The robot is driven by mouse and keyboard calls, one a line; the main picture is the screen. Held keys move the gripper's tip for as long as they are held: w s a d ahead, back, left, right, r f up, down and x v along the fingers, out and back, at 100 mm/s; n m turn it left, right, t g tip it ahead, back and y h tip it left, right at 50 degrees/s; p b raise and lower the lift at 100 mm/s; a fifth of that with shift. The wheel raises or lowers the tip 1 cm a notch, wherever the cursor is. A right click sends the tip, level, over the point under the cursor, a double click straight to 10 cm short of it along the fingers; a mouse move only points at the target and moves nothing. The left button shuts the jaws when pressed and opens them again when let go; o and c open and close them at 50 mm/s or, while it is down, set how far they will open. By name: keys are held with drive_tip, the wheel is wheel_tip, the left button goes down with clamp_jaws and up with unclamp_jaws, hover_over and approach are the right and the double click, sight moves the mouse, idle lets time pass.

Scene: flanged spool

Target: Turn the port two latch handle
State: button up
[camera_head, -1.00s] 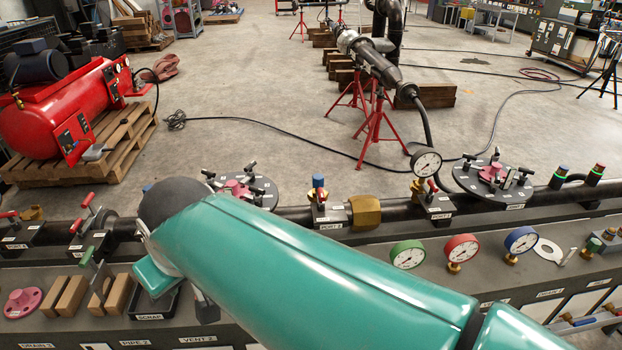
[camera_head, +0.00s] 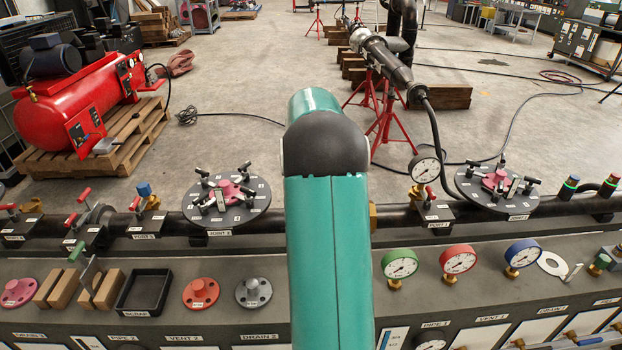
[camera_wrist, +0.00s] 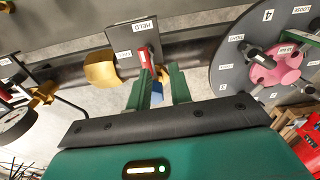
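In the wrist view, a grey plate (camera_wrist: 123,39) carries a label reading HELD and a second small label too small to read surely. A red latch handle (camera_wrist: 144,58) stands out from it, with a blue cap (camera_wrist: 157,92) below. My gripper (camera_wrist: 159,82) is open, its two green fingers apart on either side of the handle's end and the blue cap. I cannot tell whether either finger touches the handle. In the head view my teal arm hides my gripper and this handle. The port number does not show in the wrist view.
A brass fitting (camera_wrist: 101,70) sits on the pipe left of the plate in the wrist view. A dark round flange (camera_wrist: 232,84) with a pink hub stands close on the right. In the head view, similar flanges (camera_head: 258,206) (camera_head: 465,180) flank my arm, and a pressure gauge (camera_head: 426,170) stands to its right.

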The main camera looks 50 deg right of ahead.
drive_tip(key=d+f, duration=0.2)
drive_tip(key=d, duration=0.1)
drive_tip(key=shift+s+f+m, duration=0.2)
drive_tip(key=shift+s+m, duration=0.1)
drive_tip(key=shift+s, duration=0.1)
drive_tip(key=shift+s+d+f, duration=0.1)
drive_tip(key=shift+s+f, duration=0.05)
drive_tip(key=shift+f, duration=0.2)
wheel_tip(320, 180, down, 6)
drive_tip(key=shift+f, duration=0.25)
drive_tip(key=shift+r+n, duration=0.1)
drive_tip(key=shift+n, duration=0.8)
drive_tip(key=n, duration=2)
drive_tip(key=shift+n, duration=0.3)
drive_tip(key=m, duration=0.3)
wheel_tip(320, 180, up, 6)
drive_tip(key=shift+r, duration=0.55)
